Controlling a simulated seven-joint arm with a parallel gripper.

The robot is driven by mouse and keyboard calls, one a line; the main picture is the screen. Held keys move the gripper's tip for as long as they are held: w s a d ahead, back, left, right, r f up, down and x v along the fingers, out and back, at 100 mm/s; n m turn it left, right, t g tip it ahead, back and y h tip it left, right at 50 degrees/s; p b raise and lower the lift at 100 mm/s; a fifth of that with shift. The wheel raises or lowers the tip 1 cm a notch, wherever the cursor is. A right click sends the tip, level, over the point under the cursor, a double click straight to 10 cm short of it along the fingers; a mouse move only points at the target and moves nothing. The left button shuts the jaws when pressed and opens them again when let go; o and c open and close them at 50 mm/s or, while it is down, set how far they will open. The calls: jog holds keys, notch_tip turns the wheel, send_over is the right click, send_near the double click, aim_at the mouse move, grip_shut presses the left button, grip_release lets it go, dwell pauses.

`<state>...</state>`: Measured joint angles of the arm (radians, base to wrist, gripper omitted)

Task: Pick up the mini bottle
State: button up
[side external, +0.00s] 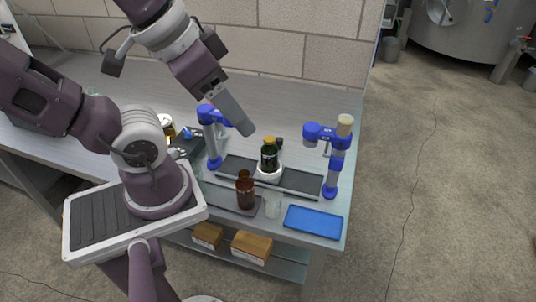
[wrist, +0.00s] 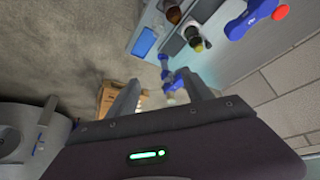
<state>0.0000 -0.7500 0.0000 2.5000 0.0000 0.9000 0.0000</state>
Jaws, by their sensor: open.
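A small dark green bottle (side external: 269,157) with a yellow cap stands upright on a round white base in the middle of a dark strip on the bench. A brown bottle (side external: 245,190) stands in front of it. I cannot tell which one is the mini bottle. Both show near the top of the wrist view, the green one (wrist: 194,38) and the brown one (wrist: 173,14). My gripper (side external: 246,131) is above and behind the green bottle, apart from it. In the wrist view my gripper (wrist: 166,88) has its two fingers spread, with no bottle between them.
Blue-and-grey stands flank the strip, one left (side external: 212,135) and one right (side external: 331,160) with a cork-coloured top. A clear glass (side external: 272,205) and a blue tray (side external: 314,222) are at the front. A block wall (side external: 290,40) is behind the bench.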

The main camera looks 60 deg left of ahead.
jog(key=shift+o, duration=0.2)
jog(key=m+g+y, duration=0.2)
jog(key=m+g, duration=0.2)
jog(key=m, duration=0.5)
send_near(270, 145)
jog(key=f+m, duration=0.2)
jog(key=w+a+f+m+g+h, duration=0.1)
jog(key=f+m, duration=0.1)
jog(key=f, duration=0.1)
jog(key=a+f+m+h, duration=0.1)
jog(key=f+m, duration=0.1)
jog(key=f, duration=0.1)
jog(key=shift+w+a+m+g, duration=0.25)
jog(key=shift+w+m+g, duration=0.05)
jog(key=shift+w, duration=0.1)
notch_tip(270, 145, down, 7)
jog(key=shift+a+r, duration=0.1)
jog(key=shift+a, duration=0.05)
grip_shut()
